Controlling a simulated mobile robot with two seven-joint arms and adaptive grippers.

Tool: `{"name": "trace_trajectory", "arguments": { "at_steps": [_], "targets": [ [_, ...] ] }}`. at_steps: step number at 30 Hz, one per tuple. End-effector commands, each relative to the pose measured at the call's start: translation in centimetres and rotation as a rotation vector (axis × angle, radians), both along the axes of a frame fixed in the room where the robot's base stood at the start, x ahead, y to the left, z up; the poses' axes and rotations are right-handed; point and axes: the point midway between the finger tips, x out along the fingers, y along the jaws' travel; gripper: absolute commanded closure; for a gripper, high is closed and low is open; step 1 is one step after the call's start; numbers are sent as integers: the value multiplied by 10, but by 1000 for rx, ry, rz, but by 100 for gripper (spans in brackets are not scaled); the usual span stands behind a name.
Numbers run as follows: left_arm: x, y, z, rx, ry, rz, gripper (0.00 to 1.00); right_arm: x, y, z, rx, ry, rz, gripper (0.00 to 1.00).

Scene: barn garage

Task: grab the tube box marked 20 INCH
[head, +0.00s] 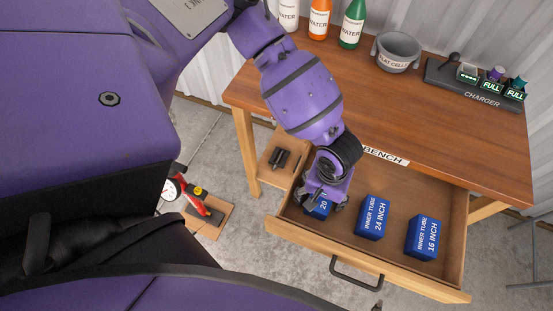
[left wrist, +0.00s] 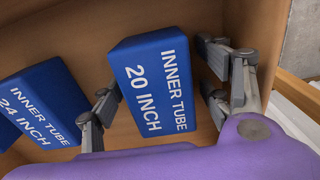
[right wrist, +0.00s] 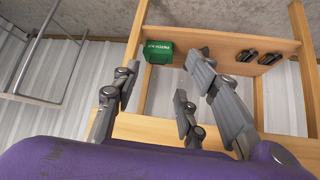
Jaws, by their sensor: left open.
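The blue tube box marked 20 INCH (left wrist: 150,85) lies in the open drawer (head: 295,220), at its left end. In the head view only a bit of this box (head: 318,208) shows under my left gripper (head: 325,195). My left gripper (left wrist: 160,88) is open, pointing down, with fingers on both sides of the box. I cannot tell whether they touch it. The 24 INCH box (head: 373,218) is in the middle of the drawer, and the 16 INCH box (head: 422,237) is on the right. My right gripper (right wrist: 165,85) is open and empty, away from the drawer.
The drawer front with its dark handle (head: 355,275) faces me. On the bench top (head: 400,125) stand bottles (head: 352,24), a grey bucket (head: 397,52) and a charger (head: 475,90). A green box (right wrist: 158,52) lies on a low shelf. A red-handled pump (head: 200,208) stands at left.

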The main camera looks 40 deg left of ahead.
Motion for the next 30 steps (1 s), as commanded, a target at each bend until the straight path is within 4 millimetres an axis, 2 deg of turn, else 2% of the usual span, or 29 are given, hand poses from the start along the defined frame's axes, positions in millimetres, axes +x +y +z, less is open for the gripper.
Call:
{"name": "trace_trajectory", "arguments": {
  "at_steps": [5,17,26,30],
  "targets": [
    [1,0,1,0,-2,0,31,0,0,0,1,1,-2,60],
    [1,0,1,0,-2,0,83,-6,2,-5,6,15,-6,60],
    [1,0,3,-2,-2,1,83,-6,3,-4,7,14,-4,60],
    [1,0,14,-2,-3,3,83,-4,3,-1,6,9,-3,60]
  ]
}}
